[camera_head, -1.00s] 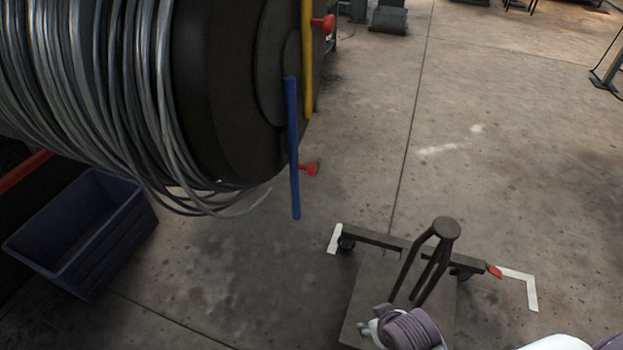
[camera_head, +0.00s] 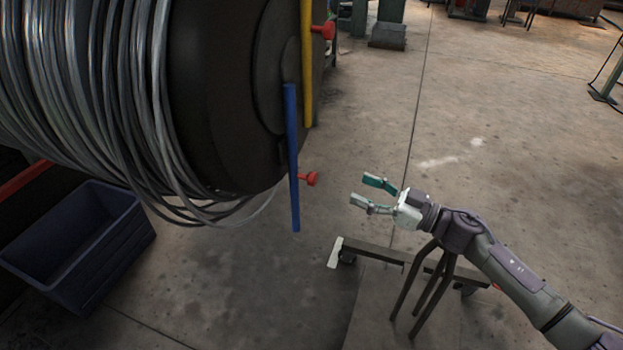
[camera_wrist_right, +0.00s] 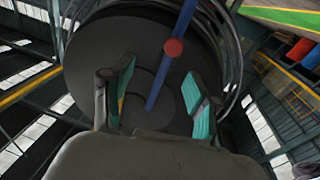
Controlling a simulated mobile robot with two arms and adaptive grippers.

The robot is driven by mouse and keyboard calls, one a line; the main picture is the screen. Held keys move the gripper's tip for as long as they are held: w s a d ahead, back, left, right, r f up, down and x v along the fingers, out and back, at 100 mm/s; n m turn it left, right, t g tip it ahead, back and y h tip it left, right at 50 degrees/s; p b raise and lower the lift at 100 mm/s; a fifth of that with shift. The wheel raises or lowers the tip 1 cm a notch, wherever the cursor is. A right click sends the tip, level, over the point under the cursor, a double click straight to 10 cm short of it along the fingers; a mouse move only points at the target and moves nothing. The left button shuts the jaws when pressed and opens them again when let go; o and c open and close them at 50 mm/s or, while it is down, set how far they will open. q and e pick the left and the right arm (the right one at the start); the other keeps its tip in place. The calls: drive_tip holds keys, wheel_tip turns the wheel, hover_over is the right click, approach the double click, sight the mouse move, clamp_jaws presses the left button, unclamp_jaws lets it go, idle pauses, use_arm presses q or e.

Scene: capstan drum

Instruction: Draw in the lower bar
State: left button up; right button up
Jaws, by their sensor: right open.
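The blue bar (camera_head: 293,160) hangs upright at the drum's end face, lower than the yellow bar (camera_head: 307,65). A red knob (camera_head: 309,179) sticks out to the right near the blue bar's lower part. My right gripper (camera_head: 366,190) is open and empty, right of this knob and apart from it, fingers pointing left. In the right wrist view the blue bar (camera_wrist_right: 184,18) slants across the dark drum face, and a red knob (camera_wrist_right: 173,47) shows end-on beyond the gap between my fingers (camera_wrist_right: 158,95). My left gripper is out of view.
The dark drum (camera_head: 225,90) wound with grey cable (camera_head: 110,100) fills the upper left. A second red knob (camera_head: 325,30) sits by the yellow bar. A blue crate (camera_head: 75,250) stands lower left. A wheeled stand (camera_head: 375,252) is on the floor below my right arm.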

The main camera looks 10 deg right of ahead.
sight(316, 180)
drive_tip(key=w+a+g, duration=0.1)
drive_tip(key=w+a, duration=0.1)
drive_tip(key=a, duration=0.1)
drive_tip(key=w+a+n+g, duration=0.1)
drive_tip(key=w+a, duration=0.1)
drive_tip(key=a, duration=0.1)
drive_tip(key=w+a+y, duration=0.1)
drive_tip(key=w+a, duration=0.1)
drive_tip(key=a, duration=0.1)
drive_tip(key=shift+w+a+g+b, duration=0.15)
drive_tip(key=shift+a+g+b, duration=0.2)
drive_tip(key=shift+a+g, duration=0.05)
drive_tip(key=shift+w+a, duration=0.2)
drive_tip(key=shift+a, duration=0.15)
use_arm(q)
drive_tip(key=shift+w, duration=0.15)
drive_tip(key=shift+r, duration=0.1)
use_arm(e)
clamp_jaws()
